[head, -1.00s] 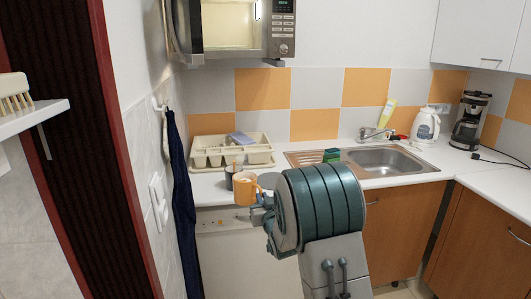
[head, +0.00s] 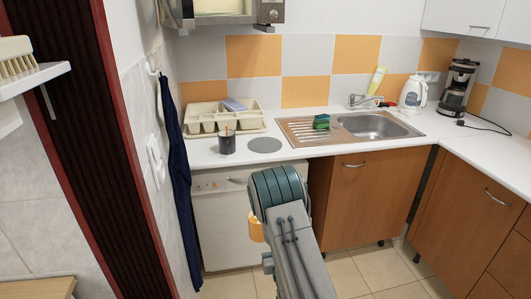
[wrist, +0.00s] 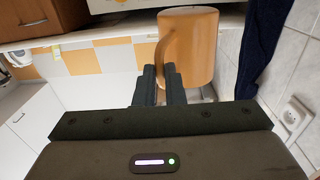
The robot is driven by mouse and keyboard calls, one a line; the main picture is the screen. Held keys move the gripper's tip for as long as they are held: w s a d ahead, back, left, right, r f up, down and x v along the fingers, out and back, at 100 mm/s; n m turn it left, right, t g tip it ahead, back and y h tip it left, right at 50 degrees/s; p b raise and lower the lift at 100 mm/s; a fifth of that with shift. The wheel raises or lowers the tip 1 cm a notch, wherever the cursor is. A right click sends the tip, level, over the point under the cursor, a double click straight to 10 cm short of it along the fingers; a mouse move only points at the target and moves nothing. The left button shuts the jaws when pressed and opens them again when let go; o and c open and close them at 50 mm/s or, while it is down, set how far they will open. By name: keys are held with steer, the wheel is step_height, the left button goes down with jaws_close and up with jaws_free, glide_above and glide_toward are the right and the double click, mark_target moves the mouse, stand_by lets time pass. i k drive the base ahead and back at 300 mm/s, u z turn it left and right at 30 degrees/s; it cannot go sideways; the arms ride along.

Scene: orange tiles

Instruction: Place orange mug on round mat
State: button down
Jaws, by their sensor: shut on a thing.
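The orange mug (head: 256,227) shows partly behind my arm in the head view, in front of the white appliance below the counter. In the wrist view the mug (wrist: 192,45) is large and close. My gripper (wrist: 160,76) is shut on the mug at its handle; the head view hides the fingers behind my arm. The round mat (head: 264,145) is a flat grey disc on the white counter, to the right of a dark cup. Nothing stands on it. In the head view the mug appears below the mat and apart from it.
The dark cup (head: 227,142) stands close to the left of the mat. A cream dish rack (head: 200,124) is behind it. The sink (head: 375,125) with a green sponge (head: 321,121) is to the right. A blue cloth (head: 177,180) hangs on the left wall.

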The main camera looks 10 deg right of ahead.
mark_target(268, 144)
steer(key=k, duration=1.1)
steer(key=z, duration=0.75)
steer(key=i, duration=1.45)
steer(key=u, duration=0.75)
steer(key=i, duration=0.6)
steer(key=u, duration=0.55)
